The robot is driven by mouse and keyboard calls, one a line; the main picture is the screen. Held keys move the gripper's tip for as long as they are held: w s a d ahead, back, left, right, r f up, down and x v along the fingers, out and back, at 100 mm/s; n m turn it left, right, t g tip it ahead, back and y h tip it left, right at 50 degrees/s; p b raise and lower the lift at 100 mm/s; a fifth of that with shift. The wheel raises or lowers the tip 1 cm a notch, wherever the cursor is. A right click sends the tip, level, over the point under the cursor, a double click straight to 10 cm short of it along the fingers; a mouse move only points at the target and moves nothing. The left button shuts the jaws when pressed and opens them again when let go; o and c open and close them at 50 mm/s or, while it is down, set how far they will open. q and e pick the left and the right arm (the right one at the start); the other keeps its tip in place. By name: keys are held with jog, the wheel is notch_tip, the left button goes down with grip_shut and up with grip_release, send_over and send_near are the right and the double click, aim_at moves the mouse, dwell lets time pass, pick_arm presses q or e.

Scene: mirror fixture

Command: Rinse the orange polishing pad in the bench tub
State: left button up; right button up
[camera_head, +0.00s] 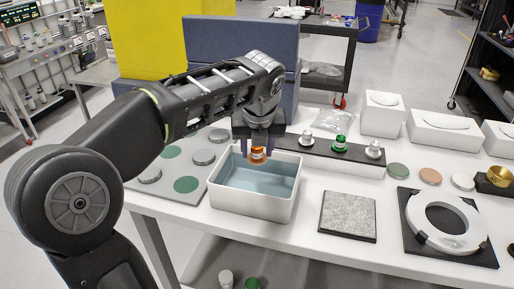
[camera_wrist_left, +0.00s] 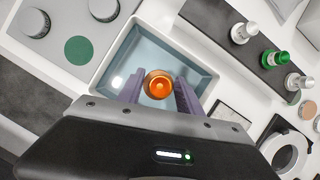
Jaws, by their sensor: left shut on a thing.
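The orange polishing pad (camera_head: 258,154) hangs over the bench tub in the head view, at about rim height. My left gripper (camera_head: 258,148) points down and is shut on it. In the left wrist view the orange pad (camera_wrist_left: 158,85) shows as a round piece between the purple fingers of my left gripper (camera_wrist_left: 160,92). The white bench tub (camera_head: 235,207) holds blue-grey water (camera_head: 255,180). The tub rim (camera_wrist_left: 112,62) surrounds the pad in the wrist view. I cannot tell whether the pad touches the water. My right gripper is not in view.
Behind the tub a dark rack (camera_head: 305,148) holds silver and green knobbed pieces. A grey board (camera_head: 165,203) with discs lies left. A stone-topped plate (camera_head: 347,217) and a ring on a black base (camera_head: 450,255) lie right. Blue blocks (camera_head: 230,38) stand behind my arm.

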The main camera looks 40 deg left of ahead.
pick_arm(q)
notch_tip(320, 180, down, 2)
jog(key=shift+f+b, duration=0.25)
jog(key=shift+b, duration=0.65)
jog(key=shift+f+b, duration=2.25)
jog(key=shift+f, duration=1.55)
jog(key=shift+a, duration=0.2)
jog(key=shift+s+a+p, duration=0.3)
jog(key=shift+a, duration=0.3)
jog(key=shift+w+d, duration=0.1)
jog(key=shift+d, duration=0.1)
jog(key=shift+w+d, duration=0.2)
jog(key=shift+d, duration=0.4)
jog(key=shift+a+p, duration=0.1)
jog(key=shift+p, duration=0.2)
jog(key=shift+s+a, duration=0.3)
jog(key=shift+a, duration=0.35)
jog(key=shift+w+d, duration=0.1)
jog(key=shift+d, duration=0.05)
